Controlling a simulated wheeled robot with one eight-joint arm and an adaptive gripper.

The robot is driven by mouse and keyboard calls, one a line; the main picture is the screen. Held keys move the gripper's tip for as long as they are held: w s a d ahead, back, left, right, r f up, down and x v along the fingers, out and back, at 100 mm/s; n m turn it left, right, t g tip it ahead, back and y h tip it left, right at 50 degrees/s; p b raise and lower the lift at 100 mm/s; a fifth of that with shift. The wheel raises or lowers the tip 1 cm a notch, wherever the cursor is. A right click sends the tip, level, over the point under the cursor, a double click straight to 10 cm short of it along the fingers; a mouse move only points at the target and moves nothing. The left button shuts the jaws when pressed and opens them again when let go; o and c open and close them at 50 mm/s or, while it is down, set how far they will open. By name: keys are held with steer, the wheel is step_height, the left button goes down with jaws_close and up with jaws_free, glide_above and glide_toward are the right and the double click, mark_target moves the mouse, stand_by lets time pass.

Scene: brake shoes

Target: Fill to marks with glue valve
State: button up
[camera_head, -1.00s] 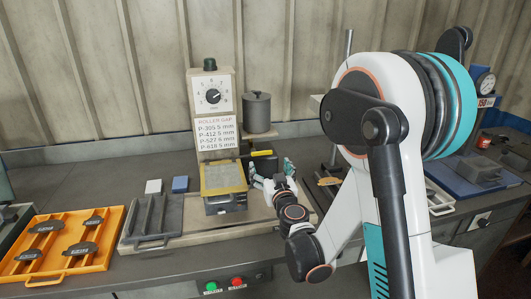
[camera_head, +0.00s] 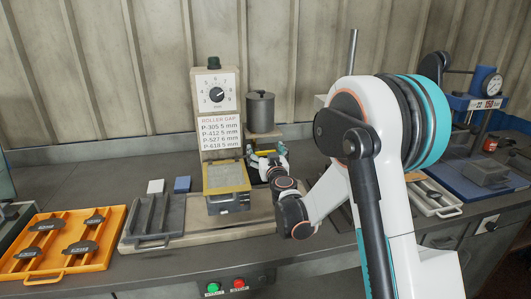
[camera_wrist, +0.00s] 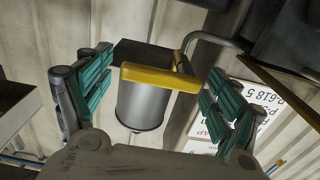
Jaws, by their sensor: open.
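My gripper (camera_head: 267,155) is open, with its teal-padded fingers (camera_wrist: 155,88) spread on both sides of a yellow bar, which looks like the glue valve lever (camera_wrist: 160,77). The bar lies between the fingers in the wrist view, and no pad visibly touches it. My gripper partly hides the lever in the head view.
The post carries a dial (camera_head: 216,94) and a roller gap card (camera_head: 219,133). An orange tray (camera_head: 62,270) with several brake shoes and a grey slotted tray (camera_head: 152,240) lie at the left. Green and red buttons (camera_head: 226,285) are on the bench front. A blue-based press stands at the right.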

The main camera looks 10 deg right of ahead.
steer(key=c, duration=1.1)
steer(key=shift+f+m+b, duration=0.35)
steer(key=shift+m, duration=0.85)
steer(key=m, duration=0.3)
steer(key=shift+f+b, duration=0.25)
steer(key=shift+b, duration=0.05)
steer(key=o, duration=1.1)
